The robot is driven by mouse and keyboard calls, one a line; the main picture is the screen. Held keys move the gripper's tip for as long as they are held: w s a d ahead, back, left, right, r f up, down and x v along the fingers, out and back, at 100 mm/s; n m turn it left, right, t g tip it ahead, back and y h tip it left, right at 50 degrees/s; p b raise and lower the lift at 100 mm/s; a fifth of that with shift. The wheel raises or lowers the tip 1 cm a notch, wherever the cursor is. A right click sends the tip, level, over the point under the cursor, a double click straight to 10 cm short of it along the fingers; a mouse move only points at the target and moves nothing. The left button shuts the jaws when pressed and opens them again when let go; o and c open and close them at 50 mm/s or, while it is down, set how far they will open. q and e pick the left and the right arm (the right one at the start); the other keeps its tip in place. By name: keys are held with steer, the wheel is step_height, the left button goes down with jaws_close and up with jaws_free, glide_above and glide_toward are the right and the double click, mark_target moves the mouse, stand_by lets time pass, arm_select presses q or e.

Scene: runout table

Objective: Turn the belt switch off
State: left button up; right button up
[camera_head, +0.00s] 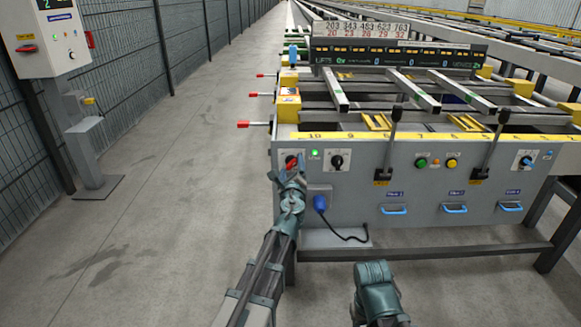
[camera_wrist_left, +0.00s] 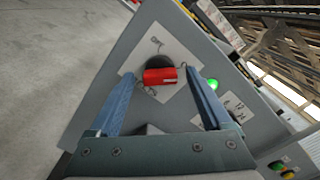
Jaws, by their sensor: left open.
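A red rotary switch handle (camera_head: 292,163) is on the upper left of the grey panel front. In the left wrist view the red handle (camera_wrist_left: 160,76) lies roughly crosswise between the fingers, on a pale plate with a dark round base. My left gripper (camera_head: 290,176) is in front of the switch in the head view and hides part of it. In the left wrist view my left gripper (camera_wrist_left: 162,84) is open, one finger on each side of the handle; I cannot tell whether either touches it.
A lit green lamp (camera_head: 314,153) and a black rotary switch (camera_head: 337,160) are right of the red one. A blue plug (camera_head: 320,203) with a black cable is below. Two black levers (camera_head: 391,145) (camera_head: 490,145) stand further right. Open floor (camera_head: 180,200) lies left.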

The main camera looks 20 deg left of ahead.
arm_select(q)
jaws_close()
stand_by(0.5)
steer(key=n, duration=0.9)
steer(key=shift+n, duration=0.3)
steer(key=n, duration=0.4)
steer(key=shift+n, duration=2.1)
